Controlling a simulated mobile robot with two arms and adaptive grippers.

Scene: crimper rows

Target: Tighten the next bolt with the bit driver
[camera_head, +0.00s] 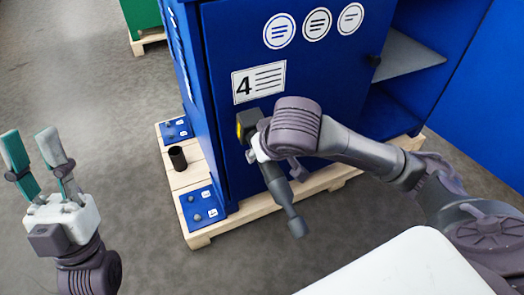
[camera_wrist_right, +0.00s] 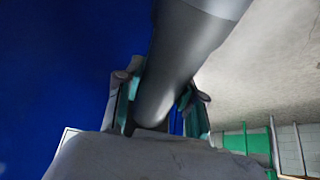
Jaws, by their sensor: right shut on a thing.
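The bit driver (camera_head: 279,188) is a grey tool with a black and yellow end. In the right wrist view the driver's grey body (camera_wrist_right: 185,50) runs between the teal fingers of my right gripper (camera_wrist_right: 157,105). My left gripper (camera_head: 36,153) is open and empty, fingers up, over the floor at the left. Small bolts (camera_head: 196,217) stand on a blue plate (camera_head: 207,204); the driver's tip is apart from them.
A second blue plate (camera_head: 176,130) with small bolts lies farther back on the wooden pallet (camera_head: 183,179). A black cup (camera_head: 178,158) stands between the plates. The blue cabinet (camera_head: 225,60) rises over the pallet. A white surface (camera_head: 400,268) is at front right. Floor at left is clear.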

